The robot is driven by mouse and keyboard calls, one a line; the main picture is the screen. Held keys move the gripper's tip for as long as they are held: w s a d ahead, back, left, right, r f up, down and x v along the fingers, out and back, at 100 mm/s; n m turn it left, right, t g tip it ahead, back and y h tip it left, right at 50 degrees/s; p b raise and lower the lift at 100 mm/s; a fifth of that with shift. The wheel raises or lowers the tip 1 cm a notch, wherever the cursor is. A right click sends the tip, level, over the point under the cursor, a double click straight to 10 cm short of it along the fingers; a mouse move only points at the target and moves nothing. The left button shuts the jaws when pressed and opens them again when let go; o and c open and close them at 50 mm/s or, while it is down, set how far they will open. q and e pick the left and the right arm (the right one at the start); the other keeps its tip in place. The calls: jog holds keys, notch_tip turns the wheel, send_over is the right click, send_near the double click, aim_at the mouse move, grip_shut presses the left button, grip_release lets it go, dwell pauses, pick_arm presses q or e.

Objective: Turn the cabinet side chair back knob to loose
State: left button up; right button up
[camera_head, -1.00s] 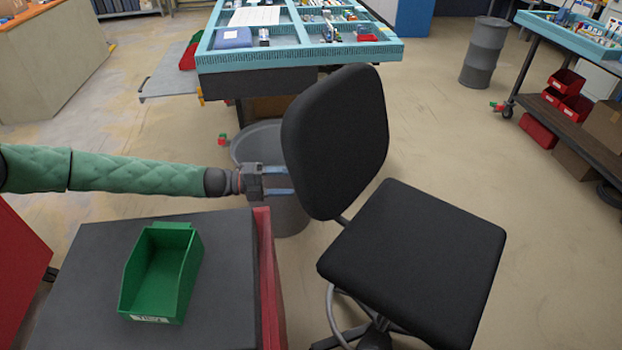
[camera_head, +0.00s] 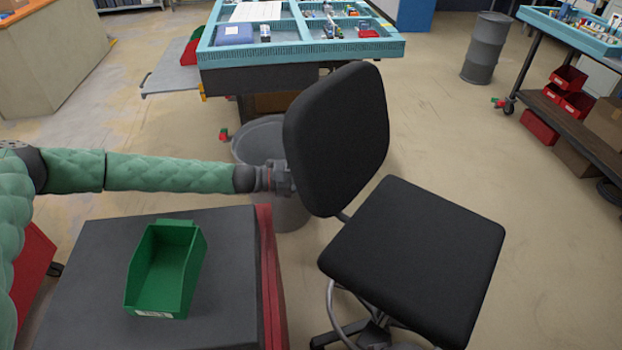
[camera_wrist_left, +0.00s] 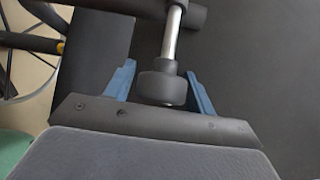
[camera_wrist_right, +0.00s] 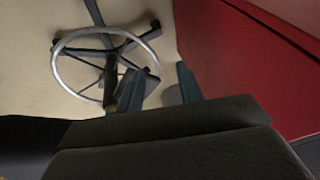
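The black chair's backrest (camera_head: 336,138) stands upright and its seat (camera_head: 418,262) is to the right of it. In the left wrist view a dark round knob (camera_wrist_left: 162,88) sits on a metal shaft (camera_wrist_left: 174,38) behind the backrest. My left gripper (camera_wrist_left: 160,84) is open, with one blue finger on each side of the knob and gaps between. In the head view my left gripper (camera_head: 284,178) is at the rear of the backrest, its fingertips hidden. My right gripper (camera_wrist_right: 158,88) is open and empty, beside the red cabinet (camera_wrist_right: 240,60).
A green bin (camera_head: 166,270) stands on the dark cabinet top (camera_head: 95,270). A grey barrel (camera_head: 262,145) is behind my left gripper. A blue-rimmed workbench (camera_head: 300,50) is at the back. The chair's foot ring (camera_wrist_right: 66,46) shows in the right wrist view.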

pick_arm(q)
jog(key=c, duration=0.7)
jog(key=shift+f, duration=0.1)
jog(key=shift+n+h+b, duration=0.4)
jog(key=shift+h+b, duration=0.1)
jog(key=n+h+b, duration=0.2)
jog(key=shift+t+b, duration=0.3)
jog(key=shift+b, duration=0.05)
jog(key=shift+r, duration=0.3)
pick_arm(e)
jog(key=w+a+f+t+y, duration=0.1)
jog(key=a+f, duration=0.3)
jog(key=f, duration=0.2)
jog(key=shift+w+a, duration=0.15)
jog(key=shift+a, duration=0.25)
pick_arm(q)
jog(key=o, duration=1)
pick_arm(e)
jog(key=shift+f, duration=0.1)
